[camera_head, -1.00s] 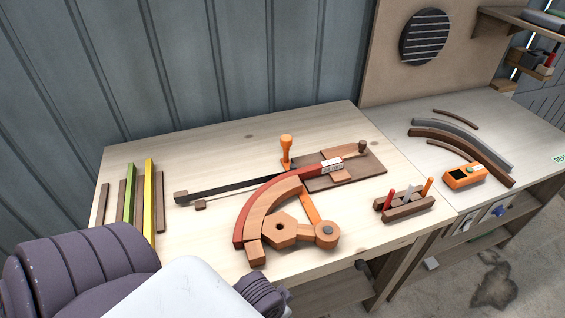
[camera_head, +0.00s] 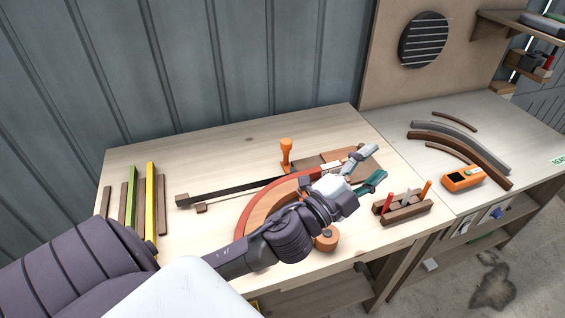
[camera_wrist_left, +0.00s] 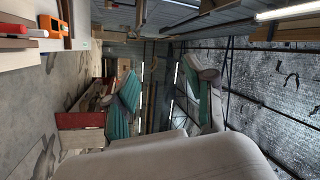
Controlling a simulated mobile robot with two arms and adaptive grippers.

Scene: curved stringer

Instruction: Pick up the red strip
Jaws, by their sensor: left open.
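The red strip (camera_head: 257,203) is bent along the outer edge of a curved wooden form (camera_head: 258,218) on the bench. Its upper end runs towards a small white label. My left gripper (camera_head: 367,170) is open over the right part of the bench, with teal-padded fingers spread and nothing seen between them. It is right of the strip, and my forearm and wrist hide much of the form and perhaps part of the strip. In the left wrist view the open fingers (camera_wrist_left: 165,92) face the room, and the strip does not show. My right gripper is not in view.
An orange-handled clamp (camera_head: 286,155) stands behind the form. A long dark bar (camera_head: 230,189) lies to its left. Green and yellow strips (camera_head: 150,200) lie at the left. A wooden rack (camera_head: 402,208) and an orange device (camera_head: 462,179) are on the right.

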